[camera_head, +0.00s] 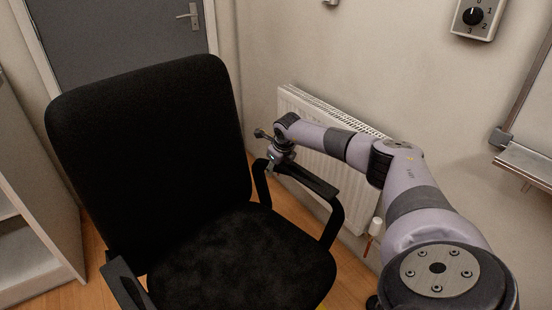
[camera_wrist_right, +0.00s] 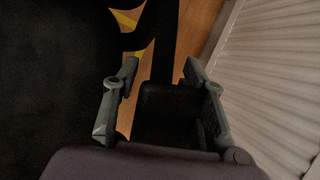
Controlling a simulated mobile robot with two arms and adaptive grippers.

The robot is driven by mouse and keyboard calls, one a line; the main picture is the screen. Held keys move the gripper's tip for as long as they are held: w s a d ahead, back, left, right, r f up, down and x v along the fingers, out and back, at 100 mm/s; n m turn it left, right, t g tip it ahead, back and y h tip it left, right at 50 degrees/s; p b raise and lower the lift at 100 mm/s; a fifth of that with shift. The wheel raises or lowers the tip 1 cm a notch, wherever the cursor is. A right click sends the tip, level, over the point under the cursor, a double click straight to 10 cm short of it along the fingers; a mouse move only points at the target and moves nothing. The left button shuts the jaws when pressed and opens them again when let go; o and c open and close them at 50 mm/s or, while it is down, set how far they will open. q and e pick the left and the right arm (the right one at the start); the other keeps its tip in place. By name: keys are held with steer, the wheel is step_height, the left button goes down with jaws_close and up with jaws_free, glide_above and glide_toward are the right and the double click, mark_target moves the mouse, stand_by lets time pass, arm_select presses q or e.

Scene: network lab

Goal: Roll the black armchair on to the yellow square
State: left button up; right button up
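The black armchair (camera_head: 150,160) stands in front of me, its backrest at left and its seat (camera_head: 245,265) toward me. Its right-hand armrest (camera_head: 312,183) runs beside the radiator. My right gripper (camera_head: 268,150) is at the far end of that armrest. In the right wrist view the fingers (camera_wrist_right: 161,72) are apart, with the black armrest (camera_wrist_right: 165,112) between or beneath them and floor showing beside it. Parts of the yellow square's marking (camera_wrist_right: 126,20) show on the floor there, and a sliver (camera_head: 322,306) shows below the seat. Most of the square is hidden. My left gripper is out of view.
A white radiator (camera_head: 300,108) on the right wall is close to my right gripper and the armrest. A grey door (camera_head: 120,30) is behind the chair. A pale shelf unit (camera_head: 30,215) stands at left. Little wooden floor (camera_head: 348,285) shows around the chair.

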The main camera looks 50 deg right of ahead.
steer(key=shift+o, duration=0.9)
steer(key=v, duration=1.2)
